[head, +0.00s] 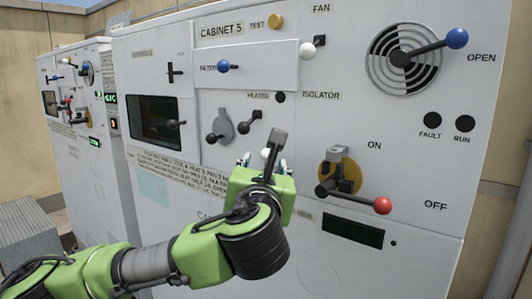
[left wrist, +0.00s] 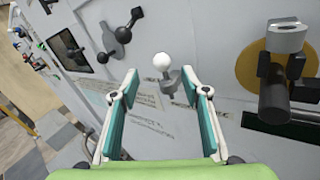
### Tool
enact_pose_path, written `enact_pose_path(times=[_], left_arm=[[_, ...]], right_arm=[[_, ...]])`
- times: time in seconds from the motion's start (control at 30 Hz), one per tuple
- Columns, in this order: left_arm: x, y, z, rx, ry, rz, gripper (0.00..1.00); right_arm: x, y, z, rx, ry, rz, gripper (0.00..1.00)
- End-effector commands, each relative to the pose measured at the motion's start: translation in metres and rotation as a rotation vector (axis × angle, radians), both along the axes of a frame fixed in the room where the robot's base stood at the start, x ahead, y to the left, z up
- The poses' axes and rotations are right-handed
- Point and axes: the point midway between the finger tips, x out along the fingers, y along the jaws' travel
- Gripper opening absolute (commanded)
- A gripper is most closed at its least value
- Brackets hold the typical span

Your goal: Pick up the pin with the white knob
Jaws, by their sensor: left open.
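The pin's white knob (left wrist: 162,60) shows in the left wrist view, with a short grey stem below it against the cabinet face. In the head view the white knob (head: 266,153) is just visible beyond my left gripper, which hides the rest of it. My left gripper (head: 265,163) is in front of the cabinet's lower middle. In the left wrist view its two teal-padded fingers (left wrist: 160,86) are spread apart, with the knob seen beyond and between their tips. Nothing is held. My right gripper is not in view.
A red-knobbed handle (head: 382,205) on a yellow disc (head: 351,171) sticks out right of my gripper. A grey lever (head: 221,127) and a black crank (head: 251,128) stick out above left. Another white knob (head: 307,50) is on the FAN lever. A blue-knobbed lever (head: 457,38) is upper right.

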Motion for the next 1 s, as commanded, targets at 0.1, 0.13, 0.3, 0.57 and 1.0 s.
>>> enact_pose_path(times=[0.1,0.13,0.3,0.57,1.0], left_arm=[[0.017,0.000,0.002,-0.002,0.001,0.001,0.42],[0.020,-0.001,0.001,-0.002,0.001,0.001,0.42],[0.030,-0.001,0.001,-0.003,0.002,0.000,0.42],[0.068,-0.002,-0.002,-0.003,0.002,0.002,0.42],[0.077,-0.003,-0.005,-0.004,0.000,-0.002,0.19]], right_arm=[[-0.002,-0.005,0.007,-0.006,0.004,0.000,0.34],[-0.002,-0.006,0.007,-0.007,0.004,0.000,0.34],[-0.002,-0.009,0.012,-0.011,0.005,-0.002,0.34],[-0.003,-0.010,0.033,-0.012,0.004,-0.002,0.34],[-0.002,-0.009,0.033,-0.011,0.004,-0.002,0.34]])
